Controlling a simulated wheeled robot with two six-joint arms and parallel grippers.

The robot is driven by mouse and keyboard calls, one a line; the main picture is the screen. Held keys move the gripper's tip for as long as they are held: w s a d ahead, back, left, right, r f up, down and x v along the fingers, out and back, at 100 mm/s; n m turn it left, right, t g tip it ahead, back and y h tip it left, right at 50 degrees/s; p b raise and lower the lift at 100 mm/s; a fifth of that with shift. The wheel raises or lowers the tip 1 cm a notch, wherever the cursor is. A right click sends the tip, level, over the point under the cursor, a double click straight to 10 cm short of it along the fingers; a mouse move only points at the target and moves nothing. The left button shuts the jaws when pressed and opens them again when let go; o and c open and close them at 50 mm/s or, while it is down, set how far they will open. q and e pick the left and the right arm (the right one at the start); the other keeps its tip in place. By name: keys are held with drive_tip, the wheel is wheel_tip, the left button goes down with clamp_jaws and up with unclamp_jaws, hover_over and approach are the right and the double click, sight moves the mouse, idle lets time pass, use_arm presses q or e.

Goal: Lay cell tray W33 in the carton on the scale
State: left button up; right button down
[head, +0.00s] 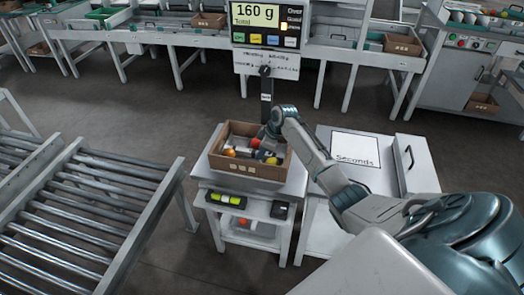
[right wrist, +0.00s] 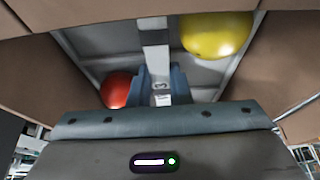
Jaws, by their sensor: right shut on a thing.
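The brown carton (head: 248,169) stands on the scale (head: 288,182), open at the top. Red, orange and yellow tomatoes show inside it. My right gripper (head: 262,142) reaches down into the carton from the right. In the right wrist view, my right gripper (right wrist: 162,90) is shut on the upright middle strip of a pale grey cell tray (right wrist: 105,42). A red tomato (right wrist: 117,88) and a yellow tomato (right wrist: 216,35) lie in the tray on either side of the strip. The tray's full label is not readable, and whether it touches the carton floor is hidden. My left gripper is not in view.
The scale display (head: 256,14) reads 160 g above the carton. A side table marked Seconds (head: 357,163) stands to the right. A roller conveyor (head: 90,205) runs at the left. Carton walls (right wrist: 275,60) rise close around my right gripper.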

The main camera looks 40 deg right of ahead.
drive_tip(key=shift+f, duration=0.15)
drive_tip(key=c, duration=1.3)
unclamp_jaws()
drive_tip(key=shift+c, duration=1.4)
